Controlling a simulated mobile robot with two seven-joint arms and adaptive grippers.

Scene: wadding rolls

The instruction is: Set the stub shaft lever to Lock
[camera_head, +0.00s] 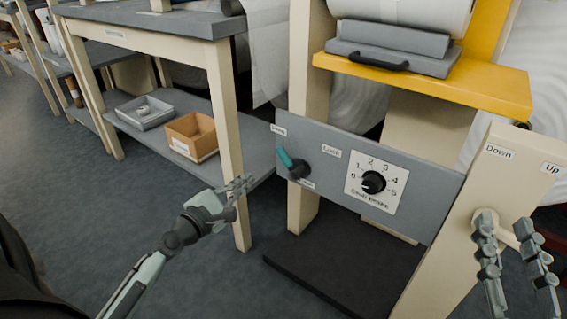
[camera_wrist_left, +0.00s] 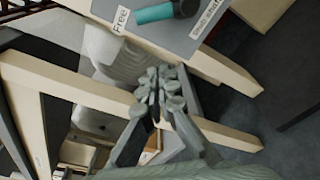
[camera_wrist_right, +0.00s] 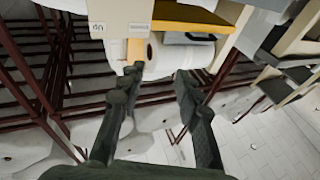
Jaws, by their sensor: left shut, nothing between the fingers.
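The stub shaft lever (camera_head: 287,158) has a teal handle on a dark hub, mounted at the left end of a grey panel (camera_head: 425,190). Its handle tilts up and left toward the Free label (camera_head: 279,130); the Lock label (camera_head: 331,153) is to its right. In the left wrist view the lever (camera_wrist_left: 155,13) is at the top edge, beside the Free label. My left gripper (camera_head: 243,184) is shut and empty, apart from the lever, lower left of it. My right gripper (camera_head: 508,222) is open in front of the right post; it also shows open in the right wrist view (camera_wrist_right: 160,78).
A numbered dial (camera_head: 374,182) sits right of the lever on the panel. The right post carries Down and Up labels (camera_head: 499,152) and a pale knob near my right gripper. A table leg (camera_head: 228,140) stands close behind my left gripper. A yellow shelf (camera_head: 480,88) overhangs the panel.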

